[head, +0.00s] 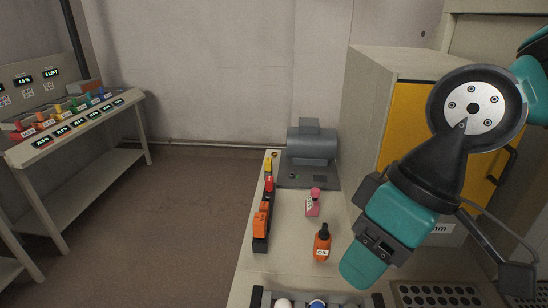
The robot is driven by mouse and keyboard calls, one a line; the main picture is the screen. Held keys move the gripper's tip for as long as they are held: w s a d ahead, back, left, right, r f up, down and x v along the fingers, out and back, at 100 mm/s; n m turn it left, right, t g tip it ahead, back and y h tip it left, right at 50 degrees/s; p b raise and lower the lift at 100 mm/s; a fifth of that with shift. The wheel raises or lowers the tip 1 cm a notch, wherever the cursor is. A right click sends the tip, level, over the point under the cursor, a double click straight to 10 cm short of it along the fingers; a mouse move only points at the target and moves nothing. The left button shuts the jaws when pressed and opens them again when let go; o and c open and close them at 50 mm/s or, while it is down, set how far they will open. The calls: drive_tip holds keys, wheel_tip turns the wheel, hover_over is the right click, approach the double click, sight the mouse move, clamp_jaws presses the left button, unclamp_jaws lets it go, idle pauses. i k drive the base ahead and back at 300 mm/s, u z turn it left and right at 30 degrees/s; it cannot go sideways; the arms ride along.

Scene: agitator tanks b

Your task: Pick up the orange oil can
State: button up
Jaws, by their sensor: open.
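The orange oil can (322,245) stands upright on the light bench, with a dark cap and a small white label whose text is too small to read surely. My gripper (448,262) is at the right of the head view, over the bench's right part. It is open and apart from the can, to its right. The can shows whole, with nothing in front of it. Part of my gripper is hidden by my own arm.
A pink bottle (314,204) stands behind the can. A grey motor-like machine (312,148) is at the bench's back. A dark strip with orange, red and yellow blocks (262,220) runs along the left edge. A dark rack (258,298) is in front; a perforated tray (437,294) is at right.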

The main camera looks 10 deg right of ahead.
sight(323, 241)
drive_tip(key=k, duration=1.25)
drive_tip(key=z, duration=0.65)
drive_tip(key=i, duration=1.3)
drive_tip(key=u, duration=0.5)
